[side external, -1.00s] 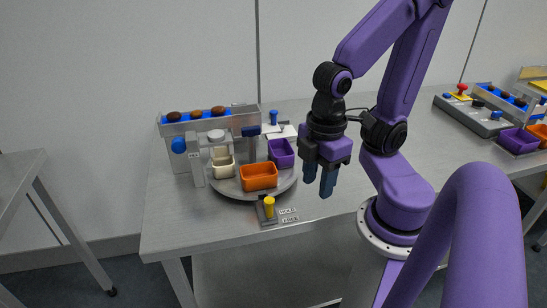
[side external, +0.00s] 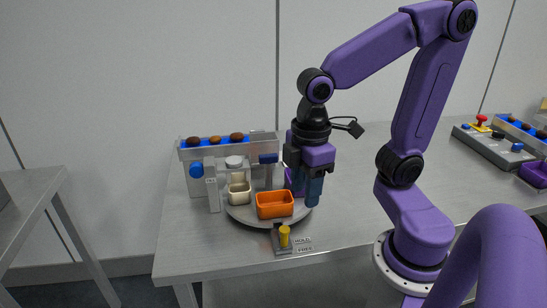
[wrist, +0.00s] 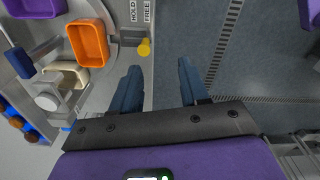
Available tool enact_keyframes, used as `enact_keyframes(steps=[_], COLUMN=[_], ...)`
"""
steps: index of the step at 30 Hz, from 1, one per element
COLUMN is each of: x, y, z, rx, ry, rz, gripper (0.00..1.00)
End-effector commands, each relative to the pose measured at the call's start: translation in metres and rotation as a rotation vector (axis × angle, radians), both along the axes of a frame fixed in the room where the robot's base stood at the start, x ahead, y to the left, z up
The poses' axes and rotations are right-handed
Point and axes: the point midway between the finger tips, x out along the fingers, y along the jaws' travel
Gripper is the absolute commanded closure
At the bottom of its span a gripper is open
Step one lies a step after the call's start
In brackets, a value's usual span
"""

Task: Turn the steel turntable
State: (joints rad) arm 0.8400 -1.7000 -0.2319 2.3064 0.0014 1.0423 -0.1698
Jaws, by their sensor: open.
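The steel turntable (side external: 243,215) is a round grey disc on the table, also partly in the wrist view at upper left. It bears an orange bin (side external: 275,205) at its front, a cream bin (side external: 239,193) at its left and a purple bin (wrist: 36,8). My gripper hides most of the purple bin in the side view. A yellow knob (side external: 284,236) stands on a small plate in front of the disc, by HOLD and FREE labels. My gripper (side external: 305,195) points down by the disc's right side, open and empty. In the wrist view its fingers (wrist: 160,80) are apart; contact with the disc cannot be told.
A chute with brown dates on a blue bed (side external: 217,141) stands behind the disc, with a blue knob (side external: 196,170) on its left. Another station (side external: 490,138) is at the far right. The table's front edge is close; floor shows between my fingers in the wrist view.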

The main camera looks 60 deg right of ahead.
Motion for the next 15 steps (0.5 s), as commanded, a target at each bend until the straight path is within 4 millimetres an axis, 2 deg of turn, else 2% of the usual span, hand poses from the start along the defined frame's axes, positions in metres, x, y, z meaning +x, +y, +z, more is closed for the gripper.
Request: enact_keyframes(steps=[1, 8, 15], x=[0.017, 0.082, 0.14], y=[-0.001, -0.02, -0.063], z=[0.008, 0.042, 0.076], rx=[-0.001, -0.007, -0.015], ry=[-0.001, 0.001, 0.008], rz=[-0.023, -0.089, -0.159], gripper=[0.55, 0.55, 0.55])
